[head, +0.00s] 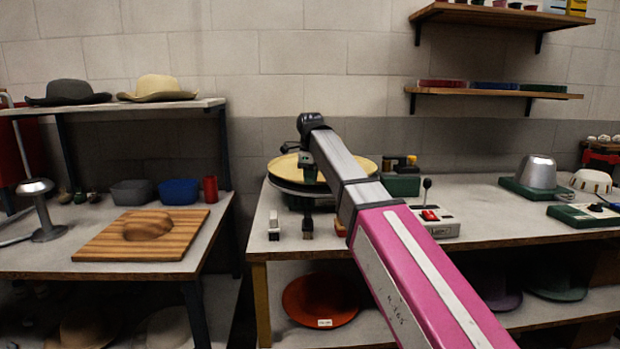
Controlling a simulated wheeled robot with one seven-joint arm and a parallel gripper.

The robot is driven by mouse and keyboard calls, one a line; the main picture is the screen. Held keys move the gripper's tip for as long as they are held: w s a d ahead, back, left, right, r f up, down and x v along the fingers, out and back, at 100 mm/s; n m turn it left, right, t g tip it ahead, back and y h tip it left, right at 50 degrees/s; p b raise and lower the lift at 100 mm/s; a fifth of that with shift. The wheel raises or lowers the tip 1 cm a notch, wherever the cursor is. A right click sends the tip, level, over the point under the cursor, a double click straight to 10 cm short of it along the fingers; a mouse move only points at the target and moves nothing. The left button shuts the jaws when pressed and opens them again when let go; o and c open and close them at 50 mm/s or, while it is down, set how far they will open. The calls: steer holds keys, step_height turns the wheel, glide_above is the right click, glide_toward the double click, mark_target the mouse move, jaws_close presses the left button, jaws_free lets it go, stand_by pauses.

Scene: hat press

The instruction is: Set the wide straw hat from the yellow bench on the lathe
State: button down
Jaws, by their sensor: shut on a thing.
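My arm reaches to the bench with the yellow front leg (260,300). My gripper (307,172) is at the wide straw hat (283,167), a pale yellow disc shape partly hidden behind my arm. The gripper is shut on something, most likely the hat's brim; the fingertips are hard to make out. A grey round plate (290,187) shows just below the hat, on the left part of the bench. It may be the lathe; I cannot tell whether the hat touches it.
A control box with a red switch and lever (436,220) stands right of my arm. A green box (400,186) is behind. A silver dome (537,172) stands farther right. The left bench holds a wooden board (100,245); an orange hat (322,299) lies on the lower shelf.

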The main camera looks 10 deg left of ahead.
steer(key=shift+f, duration=0.75)
stand_by(0.3)
steer(key=c, duration=1.2)
jaws_free()
steer(key=shift+o, duration=0.2)
steer(key=shift+r, duration=0.15)
